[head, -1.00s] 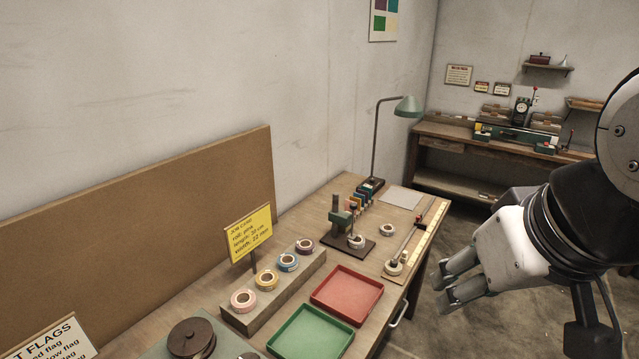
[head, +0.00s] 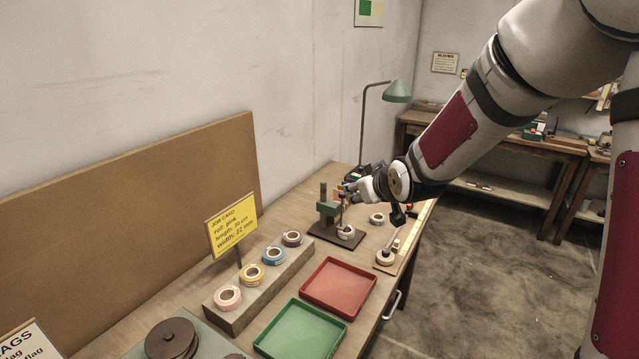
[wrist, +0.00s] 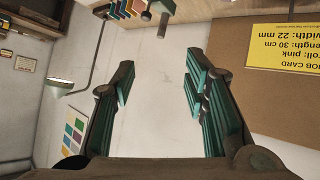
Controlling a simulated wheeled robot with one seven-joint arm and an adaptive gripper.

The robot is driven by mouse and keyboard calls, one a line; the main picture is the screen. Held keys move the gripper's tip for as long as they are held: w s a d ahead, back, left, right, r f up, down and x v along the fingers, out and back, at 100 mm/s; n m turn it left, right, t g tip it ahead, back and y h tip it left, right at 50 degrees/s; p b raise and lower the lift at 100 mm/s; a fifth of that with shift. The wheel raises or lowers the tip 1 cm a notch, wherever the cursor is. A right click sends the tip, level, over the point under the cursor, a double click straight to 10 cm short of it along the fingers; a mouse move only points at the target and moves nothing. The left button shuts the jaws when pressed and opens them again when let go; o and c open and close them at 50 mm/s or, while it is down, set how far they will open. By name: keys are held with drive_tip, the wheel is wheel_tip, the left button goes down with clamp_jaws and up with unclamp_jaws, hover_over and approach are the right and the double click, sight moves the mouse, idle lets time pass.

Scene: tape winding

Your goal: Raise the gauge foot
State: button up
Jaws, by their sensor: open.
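My gripper (head: 350,189) is beside the upper part of the gauge, in front of the colored flags. In the wrist view my gripper (wrist: 162,92) is open, with only wall between its green-padded fingers. A knobbed post (wrist: 163,22), likely part of the gauge, shows beyond the fingertips at the top edge.
The yellow job card (head: 233,227) stands behind a block (head: 240,314) with several tape rolls. A red tray (head: 341,287) and a green tray (head: 301,331) lie in front. A loose roll (head: 377,218) and the lamp (head: 397,91) are near the gauge.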

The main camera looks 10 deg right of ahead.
drive_tip(key=w+f+t+y+b, duration=0.1)
drive_tip(key=w+f+t+y, duration=0.1)
drive_tip(key=w+f, duration=0.7)
drive_tip(key=m+t+h+b, duration=0.1)
drive_tip(key=m+t+b, duration=0.1)
drive_tip(key=m+t, duration=0.15)
approach(344, 195)
drive_tip(key=shift+t+h, duration=0.3)
drive_tip(key=shift+t, duration=0.25)
drive_tip(key=w, duration=0.3)
drive_tip(key=w+a, duration=0.1)
drive_tip(key=w, duration=0.3)
drive_tip(key=w+f, duration=0.1)
drive_tip(key=w, duration=0.3)
drive_tip(key=shift+w+a+b, duration=0.1)
drive_tip(key=shift+a+b, duration=0.25)
drive_tip(key=shift+b, duration=0.05)
clamp_jaws()
drive_tip(key=shift+r, duration=0.1)
